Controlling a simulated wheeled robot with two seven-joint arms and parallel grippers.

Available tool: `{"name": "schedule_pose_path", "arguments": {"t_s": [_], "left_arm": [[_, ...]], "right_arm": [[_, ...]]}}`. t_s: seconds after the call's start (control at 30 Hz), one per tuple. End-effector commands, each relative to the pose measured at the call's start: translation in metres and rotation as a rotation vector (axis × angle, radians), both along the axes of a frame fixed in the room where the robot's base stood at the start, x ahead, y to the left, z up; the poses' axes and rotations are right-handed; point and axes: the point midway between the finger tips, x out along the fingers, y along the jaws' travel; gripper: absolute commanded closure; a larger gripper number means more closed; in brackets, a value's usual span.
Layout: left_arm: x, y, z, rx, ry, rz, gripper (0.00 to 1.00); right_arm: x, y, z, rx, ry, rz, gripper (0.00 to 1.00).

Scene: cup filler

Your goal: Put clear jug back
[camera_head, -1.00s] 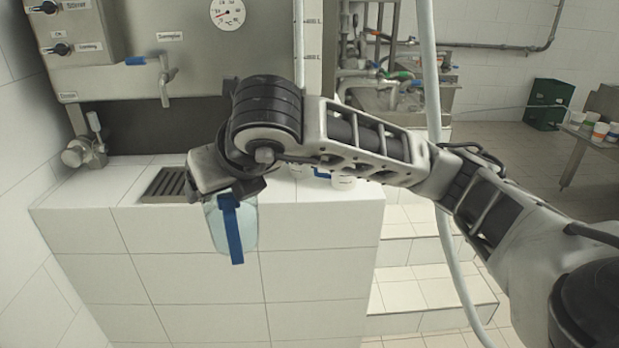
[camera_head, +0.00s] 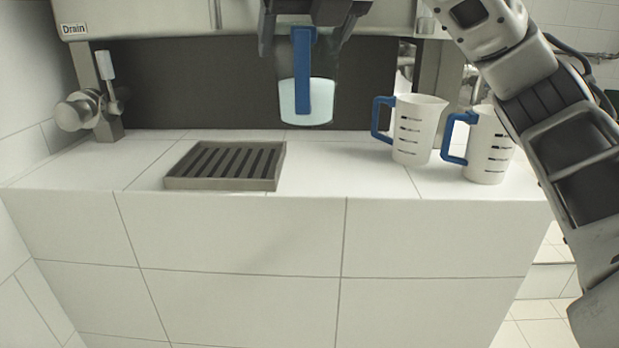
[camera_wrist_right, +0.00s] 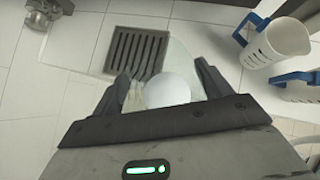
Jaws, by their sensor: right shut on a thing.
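The clear jug (camera_head: 321,97) with a blue handle (camera_head: 302,70) hangs at the top of the head view, above the white tiled counter and in front of the dark back panel. My right gripper (camera_head: 306,28) is shut on the jug, its body largely cut off by the top edge. In the right wrist view the jug's round, pale form (camera_wrist_right: 168,90) shows between the two fingers of the right gripper (camera_wrist_right: 163,78). Its handle is hidden there. My left gripper is in no view.
A drain grate (camera_head: 225,165) is set on the counter to the left of the jug. Two white measuring jugs with blue handles (camera_head: 417,130) (camera_head: 490,146) stand on the right. A valve (camera_head: 82,110) sits at the far left. The counter between grate and jugs is clear.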

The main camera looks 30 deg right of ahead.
Motion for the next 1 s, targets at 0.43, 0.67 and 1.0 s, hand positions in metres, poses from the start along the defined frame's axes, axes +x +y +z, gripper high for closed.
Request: {"name": "schedule_pose_path", "arguments": {"t_s": [0.43,0.67,1.0], "left_arm": [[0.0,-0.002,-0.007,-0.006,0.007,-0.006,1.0],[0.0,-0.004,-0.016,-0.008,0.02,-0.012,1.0],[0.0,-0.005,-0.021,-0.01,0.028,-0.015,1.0]], "right_arm": [[0.048,-0.062,-0.034,0.006,0.002,-0.007,0.58],[0.072,-0.088,-0.069,0.002,0.001,-0.004,0.58],[0.088,-0.107,-0.099,0.003,0.002,-0.004,0.58]]}}
